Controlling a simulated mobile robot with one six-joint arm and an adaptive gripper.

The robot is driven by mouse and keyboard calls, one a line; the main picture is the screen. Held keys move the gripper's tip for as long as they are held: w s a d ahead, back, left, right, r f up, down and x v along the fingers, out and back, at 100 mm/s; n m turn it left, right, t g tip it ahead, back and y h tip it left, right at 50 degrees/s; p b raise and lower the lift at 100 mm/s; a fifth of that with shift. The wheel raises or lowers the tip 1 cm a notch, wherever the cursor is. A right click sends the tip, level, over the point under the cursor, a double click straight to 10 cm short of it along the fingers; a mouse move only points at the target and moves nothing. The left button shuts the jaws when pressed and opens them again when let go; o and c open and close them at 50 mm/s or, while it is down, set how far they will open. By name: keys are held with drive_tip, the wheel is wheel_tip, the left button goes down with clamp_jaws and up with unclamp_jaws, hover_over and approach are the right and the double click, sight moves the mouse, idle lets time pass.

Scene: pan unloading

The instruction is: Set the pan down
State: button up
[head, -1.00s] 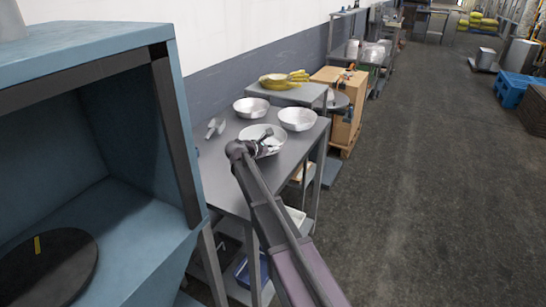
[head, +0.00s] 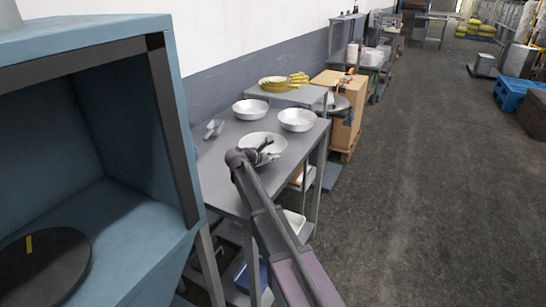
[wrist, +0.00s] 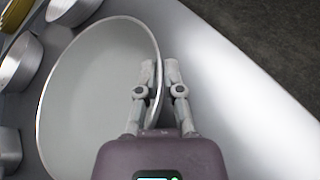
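A wide, shallow, pale round pan (head: 262,143) is at the near part of the grey metal table (head: 225,170), in front of two similar pans. In the wrist view the pan (wrist: 95,100) fills the left half and looks empty. My gripper (wrist: 160,72) straddles its right rim, one finger inside the wall and one outside. The fingers are close together on the rim, shut on it. In the head view my gripper (head: 265,152) is at the pan's near side, partly hidden by my wrist. I cannot tell whether the pan's base touches the table.
Two pale pans (head: 250,108) (head: 297,119) stand behind on the table, with a metal scoop (head: 214,129) at the left. A blue cabinet (head: 130,215) stands at the left. Bare tabletop shows right of the held pan.

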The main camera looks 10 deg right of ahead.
drive_tip(key=shift+o, duration=1.2)
drive_tip(key=shift+r, duration=0.2)
drive_tip(key=shift+p+v, duration=1.4)
drive_tip(key=shift+v, duration=2.35)
